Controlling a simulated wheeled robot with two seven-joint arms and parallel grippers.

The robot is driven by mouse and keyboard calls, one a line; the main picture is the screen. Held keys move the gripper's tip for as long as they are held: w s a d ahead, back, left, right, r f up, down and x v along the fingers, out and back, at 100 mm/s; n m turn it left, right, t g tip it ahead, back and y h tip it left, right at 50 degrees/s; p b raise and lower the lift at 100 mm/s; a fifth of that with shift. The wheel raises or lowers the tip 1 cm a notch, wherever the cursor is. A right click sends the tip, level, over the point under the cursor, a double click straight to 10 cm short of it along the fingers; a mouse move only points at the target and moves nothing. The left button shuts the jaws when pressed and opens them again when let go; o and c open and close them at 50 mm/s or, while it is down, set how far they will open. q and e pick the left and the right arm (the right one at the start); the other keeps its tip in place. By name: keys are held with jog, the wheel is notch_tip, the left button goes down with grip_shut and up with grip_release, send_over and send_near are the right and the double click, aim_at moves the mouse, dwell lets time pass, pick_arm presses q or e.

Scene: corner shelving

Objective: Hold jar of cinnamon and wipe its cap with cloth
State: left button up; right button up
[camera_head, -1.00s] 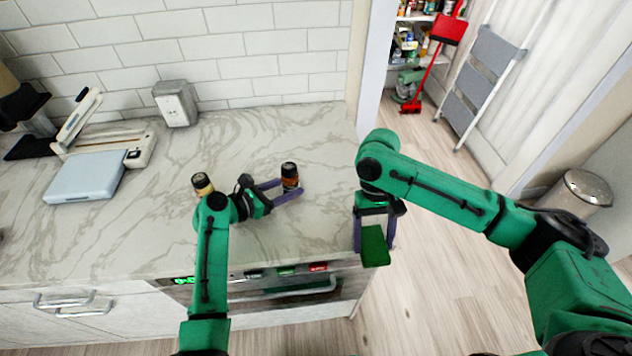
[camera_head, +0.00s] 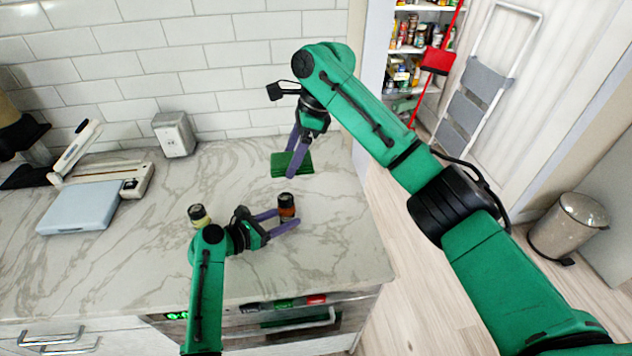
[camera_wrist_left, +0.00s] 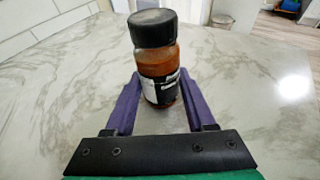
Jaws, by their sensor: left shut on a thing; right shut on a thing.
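The cinnamon jar (camera_head: 286,207), with a black cap and reddish-brown contents, stands upright on the marble counter. My left gripper (camera_head: 283,221) is shut on it, with a purple finger on each side. In the left wrist view the jar (camera_wrist_left: 160,80) stands between the fingers (camera_wrist_left: 158,97), and its cap (camera_wrist_left: 153,28) looks dusty on top. My right gripper (camera_head: 295,158) is shut on the green cloth (camera_head: 280,166). It holds the cloth above the counter, behind the jar in the head view and apart from its cap.
Another black-capped jar (camera_head: 199,215) stands left of my left gripper. A pale blue-grey scale-like device (camera_head: 82,208) and a socket box (camera_head: 174,134) are farther left. The counter (camera_head: 345,245) is clear to the right. A trash can (camera_head: 568,228) stands on the floor.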

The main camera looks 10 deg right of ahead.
jog(key=shift+f, duration=4)
jog(key=shift+s+a, duration=0.15)
jog(key=shift+a, duration=0.1)
jog(key=shift+c, duration=0.6)
jog(key=shift+s+a+f, duration=0.1)
jog(key=shift+s+a, duration=0.25)
jog(key=shift+a, duration=0.35)
jog(key=shift+s+a+r, duration=0.1)
jog(key=shift+s+a, duration=0.2)
jog(key=shift+a, duration=0.35)
jog(key=shift+s+a+f, duration=0.1)
jog(key=shift+s+a, duration=0.25)
jog(key=shift+a, duration=0.35)
notch_tip(320, 180, up, 8)
send_over(287, 194)
jog(key=d, duration=0.2)
jog(key=shift+w, duration=0.2)
pick_arm(q)
jog(key=o, duration=1.1)
jog(key=shift+c, duration=0.2)
